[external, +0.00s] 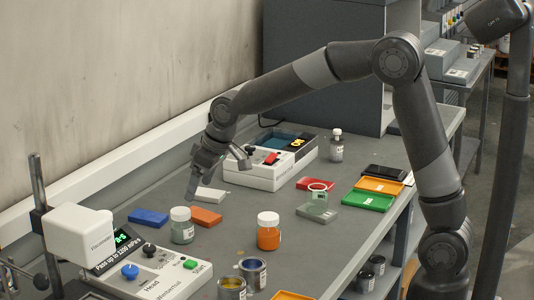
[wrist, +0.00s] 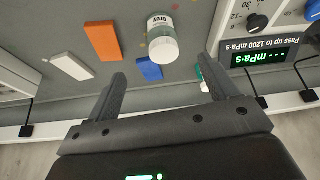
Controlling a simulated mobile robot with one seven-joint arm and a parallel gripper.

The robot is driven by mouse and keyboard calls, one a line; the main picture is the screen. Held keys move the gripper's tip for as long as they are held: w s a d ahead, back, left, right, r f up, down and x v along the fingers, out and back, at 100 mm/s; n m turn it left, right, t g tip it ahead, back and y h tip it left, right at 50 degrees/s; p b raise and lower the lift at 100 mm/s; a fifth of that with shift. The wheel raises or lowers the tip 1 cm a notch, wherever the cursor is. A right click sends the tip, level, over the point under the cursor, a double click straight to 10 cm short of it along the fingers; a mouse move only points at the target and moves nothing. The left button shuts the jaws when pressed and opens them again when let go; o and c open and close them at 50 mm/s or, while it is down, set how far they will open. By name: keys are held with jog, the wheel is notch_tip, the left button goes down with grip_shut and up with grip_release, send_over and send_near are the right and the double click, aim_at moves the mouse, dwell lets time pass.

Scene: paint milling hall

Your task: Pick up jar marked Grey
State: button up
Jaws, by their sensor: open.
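The jar marked Grey (external: 181,229) stands upright on the grey bench in the external view, with a pale lid and grey-green contents. In the wrist view the jar (wrist: 164,48) lies beyond my fingertips, roughly between their lines, with its label partly readable. My gripper (external: 218,181) is open and empty, above and behind the jar and apart from it. Its two fingers also show in the wrist view (wrist: 164,76), spread wide with nothing between them.
A blue block (external: 148,217) and an orange block (external: 205,216) lie close beside the jar. An orange-filled jar (external: 268,235) stands to its right, and a viscometer (external: 150,272) in front. A white block (external: 208,195) lies behind. Open tins (external: 253,273) stand near the front.

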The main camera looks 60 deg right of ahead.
aim_at(180, 222)
jog(key=x, duration=1.3)
jog(key=shift+w+a+f, duration=0.1)
jog(key=shift+w+a, duration=0.15)
jog(key=shift+w, duration=0.25)
jog(key=shift+c, duration=0.6)
jog(key=c, duration=1)
